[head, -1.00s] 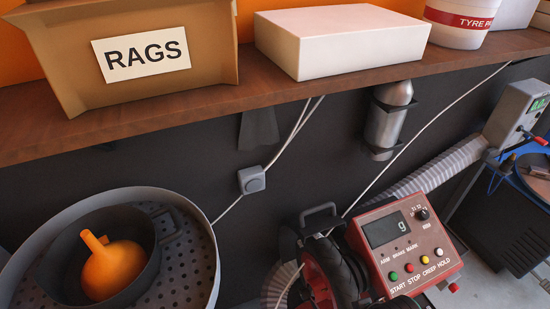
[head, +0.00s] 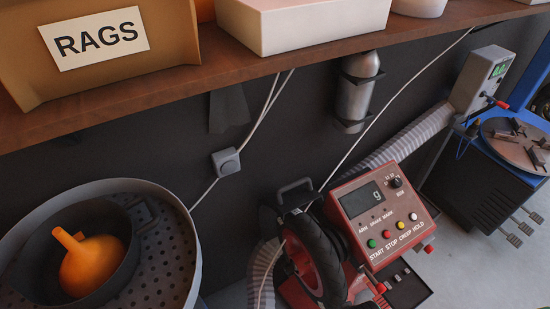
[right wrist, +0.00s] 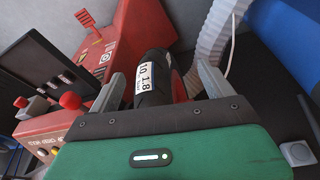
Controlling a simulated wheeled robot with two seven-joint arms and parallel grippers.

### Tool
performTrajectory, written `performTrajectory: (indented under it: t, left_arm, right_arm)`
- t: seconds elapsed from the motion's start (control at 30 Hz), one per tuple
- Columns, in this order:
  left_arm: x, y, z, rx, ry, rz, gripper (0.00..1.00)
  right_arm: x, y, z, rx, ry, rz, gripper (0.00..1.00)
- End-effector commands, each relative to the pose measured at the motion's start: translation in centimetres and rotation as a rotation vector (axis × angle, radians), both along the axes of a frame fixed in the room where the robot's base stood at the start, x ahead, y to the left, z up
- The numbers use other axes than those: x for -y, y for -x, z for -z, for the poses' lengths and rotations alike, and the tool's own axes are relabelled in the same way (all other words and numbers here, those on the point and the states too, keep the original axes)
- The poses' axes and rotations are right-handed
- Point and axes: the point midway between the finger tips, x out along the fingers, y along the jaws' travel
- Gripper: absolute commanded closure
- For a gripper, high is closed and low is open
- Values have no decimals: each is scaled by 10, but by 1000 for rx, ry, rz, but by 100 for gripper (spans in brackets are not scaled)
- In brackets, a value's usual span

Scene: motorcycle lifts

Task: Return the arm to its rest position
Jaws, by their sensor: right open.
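My right gripper (right wrist: 162,76) shows in the right wrist view, with its two grey fingers apart and open. A black tyre with a white label (right wrist: 146,82) appears between and beyond the fingers; whether they touch it I cannot tell. Around it is the red wheel machine (right wrist: 140,27). In the head view the red machine (head: 375,211) stands at lower centre right, with a display, coloured buttons and a black tyre (head: 325,262) on its left side. Neither gripper nor arm shows in the head view. My left gripper is in no frame.
A brown shelf (head: 230,75) holds a RAGS box (head: 165,45) and a white box (head: 318,25). A perforated round pan (head: 180,250) with an orange funnel (head: 90,262) is at lower left. A ribbed hose (head: 415,135) runs behind the red machine. A blue machine (head: 480,150) stands at right.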

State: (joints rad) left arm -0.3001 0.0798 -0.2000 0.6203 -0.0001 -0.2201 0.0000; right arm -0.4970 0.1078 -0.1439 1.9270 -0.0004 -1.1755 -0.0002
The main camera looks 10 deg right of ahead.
Motion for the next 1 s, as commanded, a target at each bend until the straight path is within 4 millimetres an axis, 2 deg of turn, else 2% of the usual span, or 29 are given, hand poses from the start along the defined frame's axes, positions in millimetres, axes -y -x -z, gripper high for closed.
performTrajectory:
  t: [0.03,0.2,0.37,0.5,0.7,0.8,1.0]
  left_arm:
    - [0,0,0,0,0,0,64]
    - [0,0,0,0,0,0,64]
    - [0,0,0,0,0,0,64]
    - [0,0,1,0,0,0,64]
    - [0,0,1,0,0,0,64]
    - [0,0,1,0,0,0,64]
    - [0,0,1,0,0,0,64]
  right_arm:
    - [0,3,23,-13,2,-1,16]
    - [2,20,95,-39,4,-6,16]
    - [6,45,156,-62,6,-11,16]
    - [10,75,204,-83,9,-16,16]
    - [20,127,261,-113,13,-23,16]
    - [25,156,283,-127,15,-25,16]
    - [34,201,309,-147,20,-31,16]
